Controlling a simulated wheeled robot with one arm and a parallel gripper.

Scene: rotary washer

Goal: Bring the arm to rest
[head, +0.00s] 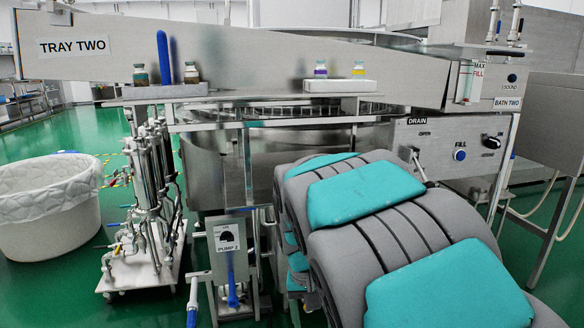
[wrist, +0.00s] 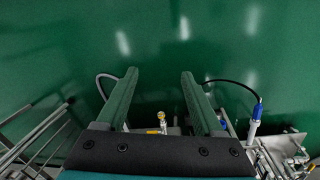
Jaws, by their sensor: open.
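My arm (head: 366,190), grey with teal pads, fills the lower right of the head view, folded in front of the washer. Its end is hidden there. In the wrist view my gripper (wrist: 158,74) is open, its two green fingers apart with nothing held between them. The fingers point out over the green floor. A small valve or fitting with a yellowish top (wrist: 162,116) shows between the finger bases, lower down.
The steel washer has a TRAY TWO panel (head: 75,46), a control panel (head: 450,148) and a PUMP 2 lever (head: 231,290). Several vials stand in two racks (head: 338,86). A pipe stand (head: 147,210) and a lined white bin (head: 50,205) stand left. Green floor (head: 60,285) is open at lower left.

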